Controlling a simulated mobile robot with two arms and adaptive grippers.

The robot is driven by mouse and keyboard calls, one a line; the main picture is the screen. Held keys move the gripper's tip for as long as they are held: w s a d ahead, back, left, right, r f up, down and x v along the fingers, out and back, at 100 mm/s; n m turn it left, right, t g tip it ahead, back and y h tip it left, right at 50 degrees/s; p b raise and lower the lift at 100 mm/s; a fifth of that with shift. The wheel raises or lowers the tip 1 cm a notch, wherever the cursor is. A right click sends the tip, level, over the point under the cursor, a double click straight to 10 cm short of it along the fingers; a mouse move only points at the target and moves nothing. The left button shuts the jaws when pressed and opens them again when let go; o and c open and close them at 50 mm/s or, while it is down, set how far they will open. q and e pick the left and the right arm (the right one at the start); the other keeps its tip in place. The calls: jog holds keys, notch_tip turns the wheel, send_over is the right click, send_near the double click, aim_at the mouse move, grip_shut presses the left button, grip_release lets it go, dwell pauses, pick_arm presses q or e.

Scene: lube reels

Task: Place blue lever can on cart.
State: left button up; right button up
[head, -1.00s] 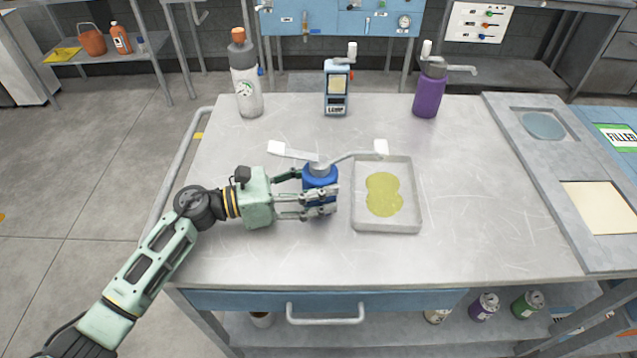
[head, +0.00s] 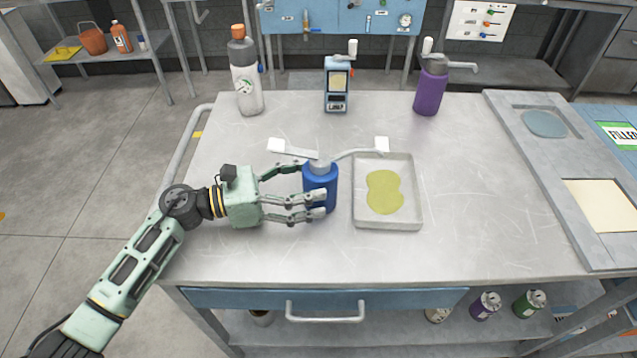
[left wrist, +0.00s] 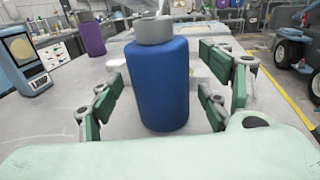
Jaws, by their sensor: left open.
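The blue lever can (head: 320,188) stands upright on the grey cart top (head: 480,240), just left of the shallow tray. It has a grey cap with a pale lever and spout on top. My left gripper (head: 309,201) is open, with its fingers reaching in from the left beside the can. In the left wrist view the blue can (left wrist: 161,85) stands between the spread fingers of the left gripper (left wrist: 160,100), with gaps visible on both sides. My right gripper is not in view.
A metal tray (head: 414,205) with a yellow-green puddle sits right of the can. A white bottle (head: 246,85), a small blue pump device (head: 337,88) and a purple can (head: 430,90) stand along the back. The cart's front and right middle are clear.

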pick_arm(q)
jog(key=b+v, duration=0.2)
jog(key=v, duration=0.6)
jog(key=shift+a+f+b, duration=0.15)
jog(key=shift+a+b, duration=0.1)
jog(key=shift+b, duration=0.05)
jog(key=shift+s+a, duration=0.2)
jog(key=shift+a, duration=0.4)
